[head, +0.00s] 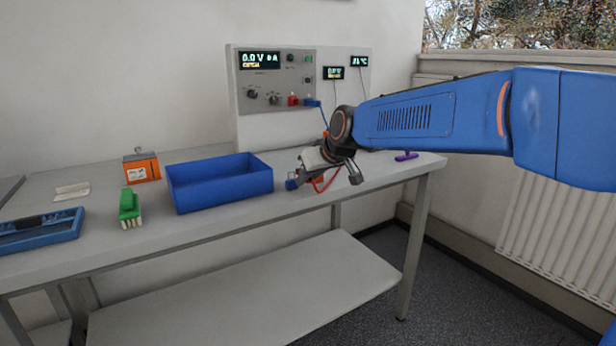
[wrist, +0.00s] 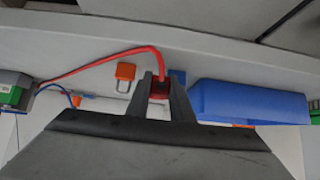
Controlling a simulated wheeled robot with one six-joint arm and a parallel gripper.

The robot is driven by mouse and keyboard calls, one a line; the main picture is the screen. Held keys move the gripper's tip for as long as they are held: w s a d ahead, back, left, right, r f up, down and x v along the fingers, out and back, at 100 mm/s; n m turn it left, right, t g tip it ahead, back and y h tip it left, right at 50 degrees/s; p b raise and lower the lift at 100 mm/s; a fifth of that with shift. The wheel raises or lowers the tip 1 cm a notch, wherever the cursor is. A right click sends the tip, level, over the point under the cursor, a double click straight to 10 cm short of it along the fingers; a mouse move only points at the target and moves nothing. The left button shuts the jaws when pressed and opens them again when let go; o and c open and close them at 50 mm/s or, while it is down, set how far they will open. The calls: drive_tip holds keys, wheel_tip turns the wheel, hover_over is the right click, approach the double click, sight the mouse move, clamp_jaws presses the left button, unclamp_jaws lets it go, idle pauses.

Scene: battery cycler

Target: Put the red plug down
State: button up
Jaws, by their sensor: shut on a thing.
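In the wrist view the red plug (wrist: 160,89) sits between the two fingertips of my gripper (wrist: 161,84), which is shut on it. A red cable (wrist: 105,60) runs from the plug to a grey and green device at the left edge. In the head view my gripper (head: 322,179) is low over the front part of the bench, right of the blue bin (head: 220,185). The red cable (head: 323,187) hangs in a loop there. The plug is hard to make out in that view, and I cannot tell whether it touches the bench.
The cycler panel (head: 275,80) stands at the back, with red and blue connectors at its lower edge. An orange padlock (wrist: 125,71) lies near the plug. A purple object (head: 405,156) lies right.

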drive_tip(key=shift+f, duration=0.3)
drive_tip(key=o, duration=0.8)
drive_tip(key=shift+r, duration=0.15)
drive_tip(key=v, duration=1.2)
drive_tip(key=shift+r, duration=0.45)
